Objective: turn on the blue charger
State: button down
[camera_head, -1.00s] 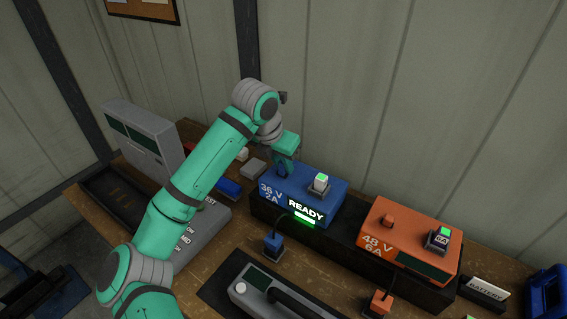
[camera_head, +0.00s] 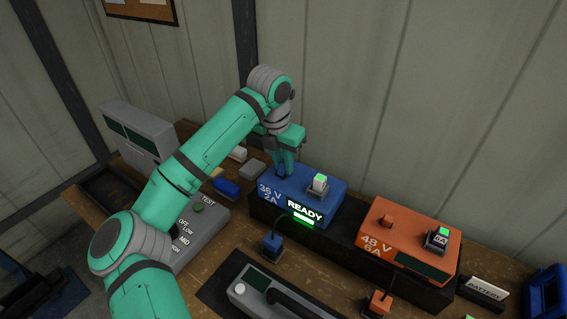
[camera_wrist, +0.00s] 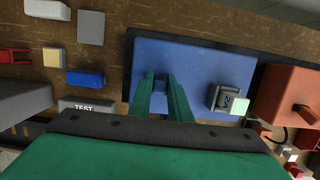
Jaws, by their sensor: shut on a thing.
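The blue charger (camera_head: 335,207) stands on a dark base on the bench, marked 36 V 2A. Its front display (camera_head: 305,212) is lit and reads READY with a green bar. A grey switch with a lit green-white cap (camera_head: 319,184) is on its top right; it also shows in the wrist view (camera_wrist: 226,98). My gripper (camera_head: 283,169) points down at the charger's top left. In the wrist view, its fingers (camera_wrist: 162,83) are shut on a small blue knob (camera_wrist: 161,85) on the charger's top. The fingers hide part of the knob.
An orange charger (camera_head: 405,228), marked 48 V 6A, is to the right with a dark display. A blue plug (camera_head: 272,246) and an orange plug (camera_head: 377,304) stand in front. A grey tester (camera_head: 196,230) is to the left. The wall is close behind.

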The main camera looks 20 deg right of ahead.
aim_at(279, 178)
jog(key=c, duration=1.6)
grip_release()
jog(key=shift+c, duration=0.2)
jog(key=shift+r, duration=0.1)
notch_tip(279, 178, up, 10)
jog(key=s+a, duration=0.1)
jog(key=a, duration=0.1)
jog(key=shift+s+r, duration=0.2)
